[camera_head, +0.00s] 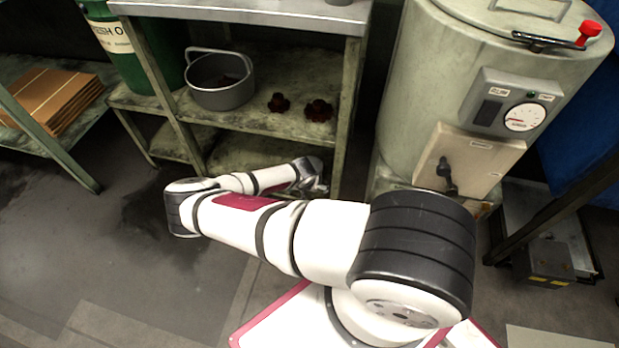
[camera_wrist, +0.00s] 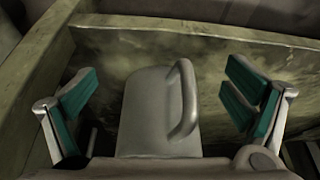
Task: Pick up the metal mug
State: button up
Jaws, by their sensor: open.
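The metal mug (camera_wrist: 145,115) is a plain grey cylinder with a looped handle (camera_wrist: 190,105) on its right side in the wrist view. It is between my gripper's two spread fingers, with a visible gap on each side. My gripper (camera_wrist: 163,90) is open, with green pads facing the mug. Its near end is hidden behind the gripper body. In the head view my gripper (camera_head: 313,180) is low at the front of the shelving unit, and I cannot make out the mug near it.
A shelving unit (camera_head: 250,12) holds a grey pot (camera_head: 222,97) and two dark red knobs (camera_head: 318,110) on its middle shelf. A tall metal tank (camera_head: 410,85) stands to the right. In the wrist view a worn shelf rim (camera_wrist: 200,25) runs behind the mug. The floor (camera_head: 150,270) at left is clear.

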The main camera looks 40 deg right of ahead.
aim_at(317, 162)
jog(key=w+d, duration=0.1)
jog(key=d, duration=0.1)
jog(key=w+d+b, duration=0.1)
jog(key=w, duration=0.1)
jog(key=shift+w+d+b, duration=0.2)
jog(key=shift+d+b, duration=0.1)
jog(key=shift+d, duration=0.1)
jog(key=shift+w+d+f+b, duration=0.1)
jog(key=shift+w+f+b, duration=0.05)
jog(key=shift+f+b, duration=0.3)
jog(key=shift+f, duration=0.1)
jog(key=c, duration=1.4)
jog(key=shift+o, duration=0.2)
